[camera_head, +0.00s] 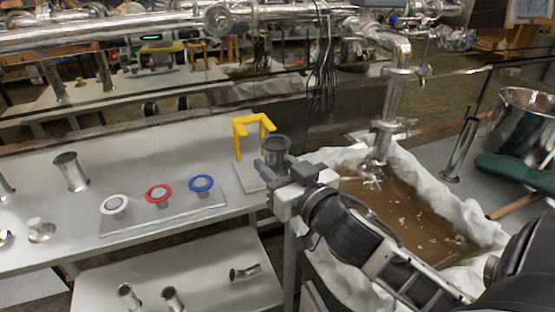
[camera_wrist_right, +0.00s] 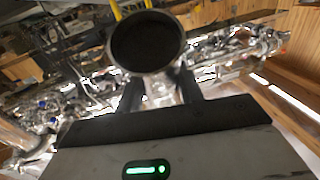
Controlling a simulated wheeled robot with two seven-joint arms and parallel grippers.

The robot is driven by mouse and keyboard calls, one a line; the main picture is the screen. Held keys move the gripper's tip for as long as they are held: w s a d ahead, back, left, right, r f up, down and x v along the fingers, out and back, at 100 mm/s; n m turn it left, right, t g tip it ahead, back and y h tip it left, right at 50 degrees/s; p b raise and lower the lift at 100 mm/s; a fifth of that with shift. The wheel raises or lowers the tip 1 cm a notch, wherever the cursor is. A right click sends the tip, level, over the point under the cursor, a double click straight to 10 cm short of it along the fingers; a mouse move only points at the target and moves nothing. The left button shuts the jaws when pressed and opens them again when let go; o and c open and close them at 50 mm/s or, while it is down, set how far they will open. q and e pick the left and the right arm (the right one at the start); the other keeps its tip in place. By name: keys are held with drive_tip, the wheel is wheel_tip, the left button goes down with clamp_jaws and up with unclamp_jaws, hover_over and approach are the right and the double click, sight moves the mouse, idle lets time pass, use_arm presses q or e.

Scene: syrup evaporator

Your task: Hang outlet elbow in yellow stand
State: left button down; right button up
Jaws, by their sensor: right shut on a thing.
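The yellow stand (camera_head: 253,122) rises from a light base plate at the right end of the table in the head view. It has two arms forming an open fork at the top. My right gripper (camera_head: 277,170) is just in front and to the right of it, shut on the outlet elbow (camera_head: 276,146). The elbow's round flanged opening faces up, and it also shows in the right wrist view (camera_wrist_right: 147,45) between the fingers. Its lower part is hidden by the gripper. A gap between elbow and stand cannot be judged. My left gripper is not in view.
White, red (camera_head: 158,193) and blue (camera_head: 201,183) rings sit on a plate left of the stand. A metal pipe piece (camera_head: 70,172) stands farther left. Several fittings lie on the lower shelf. A basin of brown liquid (camera_head: 405,215) is at right, below a metal outlet pipe (camera_head: 393,95).

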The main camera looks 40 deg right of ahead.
drive_tip(key=shift+w+d+r, duration=0.25)
drive_tip(key=shift+w+d+f+b, duration=0.1)
drive_tip(key=shift+w+f+b, duration=0.1)
drive_tip(key=shift+w, duration=0.25)
drive_tip(key=shift+w+d+f+b, duration=0.1)
drive_tip(key=shift+w+f+b, duration=0.1)
drive_tip(key=shift+w, duration=0.2)
drive_tip(key=shift+w+d+f+b, duration=0.15)
drive_tip(key=shift+w+f+b, duration=0.15)
drive_tip(key=shift+w, duration=0.4)
drive_tip(key=shift+w+d+f+b, duration=0.1)
drive_tip(key=shift+w+f+b, duration=0.15)
drive_tip(key=shift+w, duration=0.4)
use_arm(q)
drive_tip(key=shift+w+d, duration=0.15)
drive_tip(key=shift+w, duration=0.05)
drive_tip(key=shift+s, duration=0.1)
use_arm(e)
drive_tip(key=shift+w, duration=0.15)
drive_tip(key=shift+w+d+f, duration=0.1)
drive_tip(key=shift+w+d, duration=0.1)
drive_tip(key=shift+w, duration=0.25)
drive_tip(key=shift+w, duration=0.15)
use_arm(q)
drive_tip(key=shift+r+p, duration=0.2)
drive_tip(key=shift+p, duration=0.2)
use_arm(e)
drive_tip(key=shift+w+d, duration=0.1)
drive_tip(key=shift+w, duration=0.25)
